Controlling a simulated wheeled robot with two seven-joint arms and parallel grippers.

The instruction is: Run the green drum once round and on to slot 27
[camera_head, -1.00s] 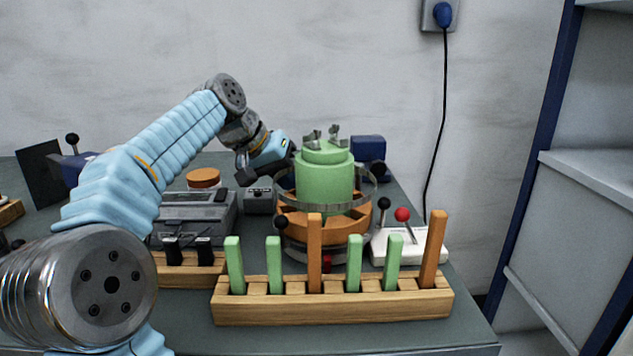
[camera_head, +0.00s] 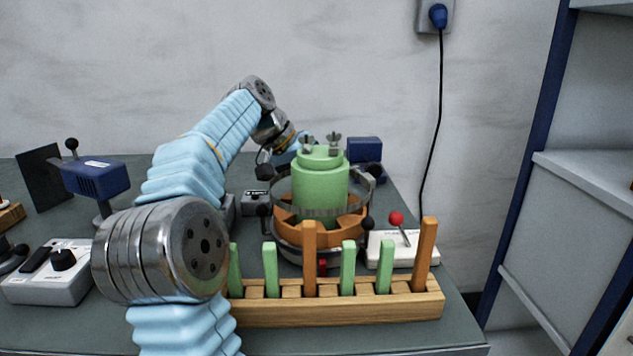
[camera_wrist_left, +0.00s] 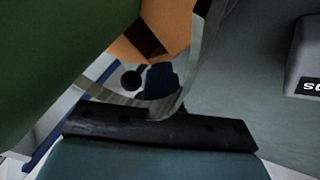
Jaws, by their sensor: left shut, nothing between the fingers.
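The green drum (camera_head: 320,185) stands upright on an orange base (camera_head: 345,229), with two grey wing-nut shapes on its top. A metal ring (camera_head: 322,212) runs around it. In the left wrist view the drum fills the upper left as a dark green surface (camera_wrist_left: 50,60), with the orange base (camera_wrist_left: 160,35) beyond. My left gripper (camera_head: 290,153) is behind and left of the drum, partly hidden by it and my arm. Its dark end (camera_wrist_left: 160,132) lies close to the ring in the wrist view, and it is shut and empty. I cannot read any slot numbers. My right gripper is out of view.
A wooden rack (camera_head: 340,308) with green and orange pegs stands in front of the drum. A white box (camera_head: 398,248) with a red-knobbed lever is at its right. A blue device (camera_head: 95,177) and a white control box (camera_head: 47,272) are at the left.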

